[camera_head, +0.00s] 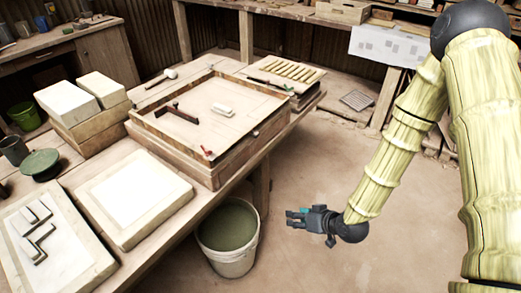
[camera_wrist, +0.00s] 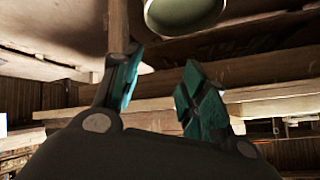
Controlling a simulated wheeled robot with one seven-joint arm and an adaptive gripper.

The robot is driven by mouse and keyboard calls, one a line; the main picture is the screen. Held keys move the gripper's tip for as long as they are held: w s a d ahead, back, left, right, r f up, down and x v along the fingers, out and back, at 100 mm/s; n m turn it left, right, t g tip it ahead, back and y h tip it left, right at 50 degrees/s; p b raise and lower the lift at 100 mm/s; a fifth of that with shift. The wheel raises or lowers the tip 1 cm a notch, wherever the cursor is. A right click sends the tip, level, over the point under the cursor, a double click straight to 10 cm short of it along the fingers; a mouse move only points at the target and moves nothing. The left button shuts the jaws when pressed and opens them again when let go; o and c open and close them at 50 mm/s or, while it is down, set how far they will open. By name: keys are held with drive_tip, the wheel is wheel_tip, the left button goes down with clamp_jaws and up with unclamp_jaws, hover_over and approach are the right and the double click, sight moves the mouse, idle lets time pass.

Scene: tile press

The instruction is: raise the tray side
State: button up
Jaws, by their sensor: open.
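A shallow wooden tray (camera_head: 252,136) with low sides sits on the workbench in the head view. Its long right side faces my gripper. A dark bracket (camera_head: 178,113) and a small white block (camera_head: 222,109) lie inside it. A small red piece (camera_head: 208,152) sits at the near corner. My gripper (camera_head: 293,216) is open and empty, out over the floor to the right of the bench and apart from the tray. In the wrist view its teal fingertips (camera_wrist: 163,92) are spread with nothing between them. I cannot make out the tray in the wrist view.
A bucket (camera_head: 228,262) of greenish liquid stands on the floor left of my gripper; it also shows in the wrist view (camera_wrist: 185,14). A slatted rack (camera_head: 283,71) sits behind the tray. White slabs (camera_head: 133,197) lie at the left. The floor around my gripper is clear.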

drive_tip(key=w+a+r+n+t+y+b, duration=0.35)
drive_tip(key=w+r+n+y+b, duration=0.6)
drive_tip(key=w+r, duration=0.7)
drive_tip(key=w+a+m+h+b, duration=0.1)
drive_tip(key=w+a+m+b, duration=0.1)
drive_tip(key=w+a, duration=0.3)
drive_tip(key=a, duration=0.3)
drive_tip(key=shift+a+r, duration=0.15)
drive_tip(key=shift+a, duration=0.2)
clamp_jaws()
